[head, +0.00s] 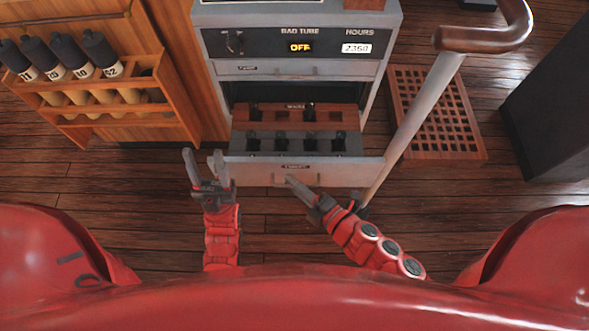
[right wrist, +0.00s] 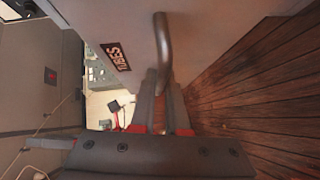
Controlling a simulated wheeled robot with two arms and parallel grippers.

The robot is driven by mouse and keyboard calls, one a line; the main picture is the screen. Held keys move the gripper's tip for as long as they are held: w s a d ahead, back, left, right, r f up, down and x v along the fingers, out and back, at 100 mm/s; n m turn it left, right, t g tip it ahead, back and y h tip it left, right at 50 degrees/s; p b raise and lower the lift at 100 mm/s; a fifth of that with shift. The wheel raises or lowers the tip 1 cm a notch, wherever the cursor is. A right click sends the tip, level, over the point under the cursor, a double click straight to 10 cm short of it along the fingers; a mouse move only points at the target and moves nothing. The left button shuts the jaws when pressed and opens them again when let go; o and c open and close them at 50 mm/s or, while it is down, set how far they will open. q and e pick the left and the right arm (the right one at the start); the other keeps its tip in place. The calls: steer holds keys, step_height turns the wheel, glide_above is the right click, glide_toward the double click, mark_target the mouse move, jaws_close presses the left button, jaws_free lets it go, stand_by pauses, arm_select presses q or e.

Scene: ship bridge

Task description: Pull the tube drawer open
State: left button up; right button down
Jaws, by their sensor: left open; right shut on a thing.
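The tube drawer (head: 250,170) is pulled out from the lower part of the grey cabinet (head: 212,45). Inside it I see a dark rack with several slots (head: 280,145) and a brown wooden rack (head: 262,116) behind it. My right gripper (head: 291,181) is at the middle of the drawer front, shut on its handle. In the right wrist view the metal handle (right wrist: 162,40) runs down between the fingers, beside the tubes label (right wrist: 116,56). My left gripper (head: 202,160) is open and empty, in front of the drawer's left end.
A wooden rack (head: 160,95) with several dark-capped bottles stands on the left. A grey post with a brown rail (head: 430,95) rises close to the drawer's right end. A wooden grating (head: 440,115) lies on the right. The plank floor (head: 100,195) is clear in front.

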steer(key=s, duration=0.4)
steer(key=shift+s, duration=0.25)
steer(key=shift+s+f, duration=0.1)
steer(key=c, duration=1.2)
jaws_free()
steer(key=shift+c, duration=0.2)
steer(key=shift+o, duration=0.2)
steer(key=shift+s, duration=0.1)
